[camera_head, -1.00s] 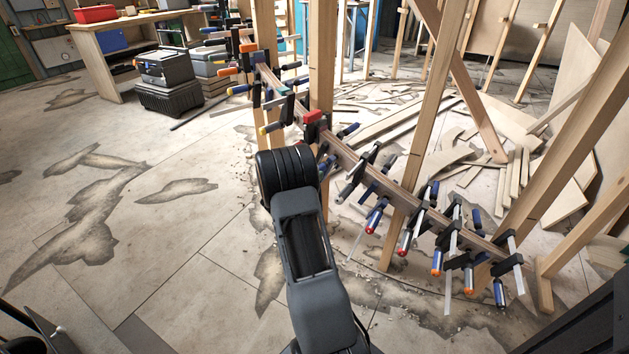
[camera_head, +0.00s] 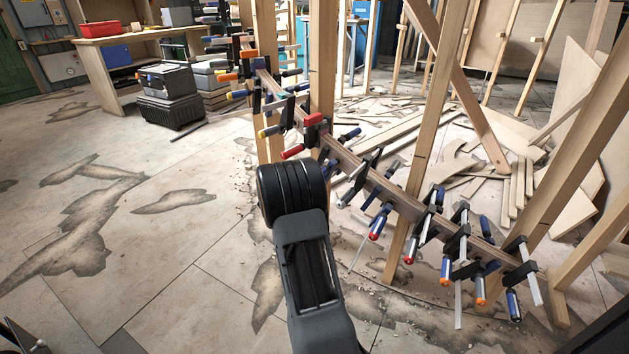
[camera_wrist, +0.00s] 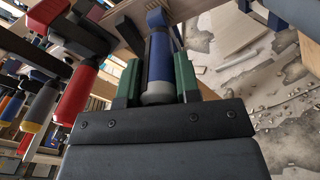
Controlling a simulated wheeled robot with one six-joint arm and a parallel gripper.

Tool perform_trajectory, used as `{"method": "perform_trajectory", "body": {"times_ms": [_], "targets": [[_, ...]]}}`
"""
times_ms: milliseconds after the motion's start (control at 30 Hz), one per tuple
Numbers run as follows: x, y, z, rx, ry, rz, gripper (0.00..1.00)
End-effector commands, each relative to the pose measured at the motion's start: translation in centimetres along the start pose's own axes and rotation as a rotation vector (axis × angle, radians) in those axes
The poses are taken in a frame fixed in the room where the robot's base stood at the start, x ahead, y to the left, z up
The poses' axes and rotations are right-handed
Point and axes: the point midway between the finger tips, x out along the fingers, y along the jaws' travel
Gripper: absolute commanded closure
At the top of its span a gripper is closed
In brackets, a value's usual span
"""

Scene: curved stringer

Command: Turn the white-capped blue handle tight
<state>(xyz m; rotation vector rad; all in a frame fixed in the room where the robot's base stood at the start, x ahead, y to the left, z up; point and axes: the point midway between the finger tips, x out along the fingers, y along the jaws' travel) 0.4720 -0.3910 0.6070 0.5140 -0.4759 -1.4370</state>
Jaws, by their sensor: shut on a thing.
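The blue handle (camera_wrist: 160,55) with its whitish-grey cap (camera_wrist: 158,93) stands in the middle of the wrist view, its cap end towards me. My gripper (camera_wrist: 158,74) is shut on it, with a green finger pad on each side. The cap lies between the fingers, close to the dark palm. In the head view my dark wrist covers the fingers, and I cannot tell the held handle apart there.
A curved wooden stringer (camera_head: 405,203) carries several clamps. A red handle (camera_wrist: 77,93) hangs close to the left of my gripper. Wooden posts (camera_head: 432,130) stand along the stringer. Open floor (camera_head: 190,240) lies to the left.

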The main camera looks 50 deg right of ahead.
Motion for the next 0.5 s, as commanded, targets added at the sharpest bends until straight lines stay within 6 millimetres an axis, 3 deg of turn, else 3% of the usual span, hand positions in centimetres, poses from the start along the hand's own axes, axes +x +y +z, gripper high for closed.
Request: {"method": "perform_trajectory", "body": {"times_ms": [400,433,500], "targets": [[-0.15,0.05,-0.24,0.006,0.007,0.002,0.93],[-0.15,0.05,-0.23,0.006,0.007,0.002,0.67],[-0.12,0.03,-0.19,0.005,0.006,0.002,0.60]]}}
